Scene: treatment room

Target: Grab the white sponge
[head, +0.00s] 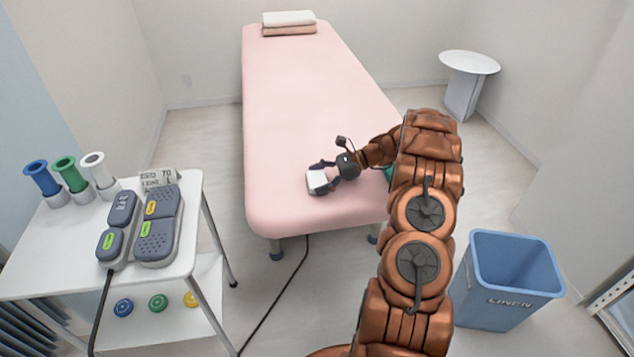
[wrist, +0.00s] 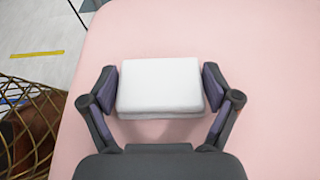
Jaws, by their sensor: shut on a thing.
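The white sponge (head: 317,181) is a small white block with a greyish lower layer, at the near end of the pink treatment bed (head: 300,110). My gripper (head: 325,175) is shut on it. In the wrist view the sponge (wrist: 160,84) sits between the two dark fingers (wrist: 160,90), one at its left side and one at its right side. I cannot tell whether the sponge touches the bed or is slightly above it.
A white trolley (head: 185,262) with a grey control unit (head: 157,225) and coloured holders stands on the left. A blue linen bin (head: 505,285) stands at right. A round white side table (head: 468,62) is at back right. Folded towels (head: 289,20) lie on the bed's far end.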

